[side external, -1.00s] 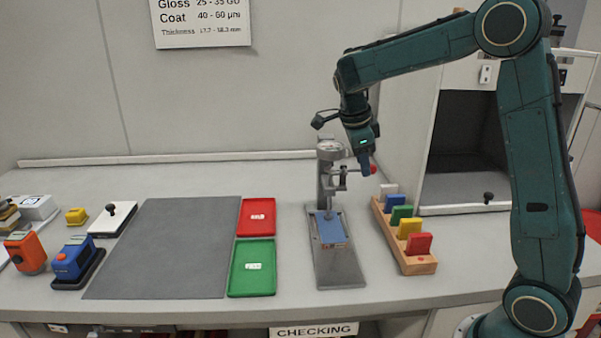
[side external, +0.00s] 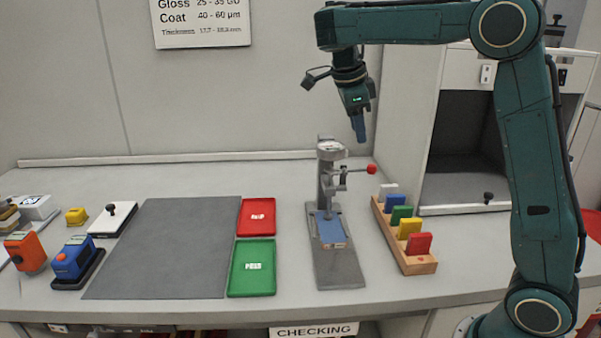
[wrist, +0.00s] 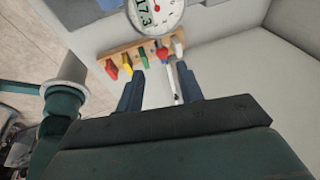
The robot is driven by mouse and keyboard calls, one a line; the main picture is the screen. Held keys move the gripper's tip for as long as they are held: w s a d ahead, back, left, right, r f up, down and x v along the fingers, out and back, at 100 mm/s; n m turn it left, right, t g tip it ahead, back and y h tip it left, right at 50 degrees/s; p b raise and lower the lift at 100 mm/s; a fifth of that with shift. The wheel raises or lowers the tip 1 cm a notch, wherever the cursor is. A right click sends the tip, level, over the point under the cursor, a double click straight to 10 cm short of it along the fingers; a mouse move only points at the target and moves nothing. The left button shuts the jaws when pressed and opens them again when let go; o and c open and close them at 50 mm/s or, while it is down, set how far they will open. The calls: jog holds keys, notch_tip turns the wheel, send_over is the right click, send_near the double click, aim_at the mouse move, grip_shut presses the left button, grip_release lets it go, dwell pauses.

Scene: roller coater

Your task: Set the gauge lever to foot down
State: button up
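The gauge stand (side external: 325,178) is grey, with a round dial on top. Its lever ends in a red knob (side external: 371,169) and sticks out to the right, about level, in the side external view. A blue piece (side external: 331,229) lies on the stand's base. My gripper (side external: 358,136) is in the air above the lever, clear of the knob. In the wrist view the gripper's two fingers (wrist: 160,88) are apart with nothing held between them. The dial (wrist: 156,14) shows at the top of that view. Whether the foot touches the blue piece is too small to tell.
A wooden rack (side external: 412,262) with several coloured blocks stands right of the gauge. Red (side external: 256,217) and green (side external: 252,268) trays and a grey mat (side external: 165,245) lie to the left. A white booth (side external: 465,209) stands at the right. Free air surrounds my gripper.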

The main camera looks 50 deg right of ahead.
jog(key=shift+v, duration=1)
jog(key=shift+r, duration=0.1)
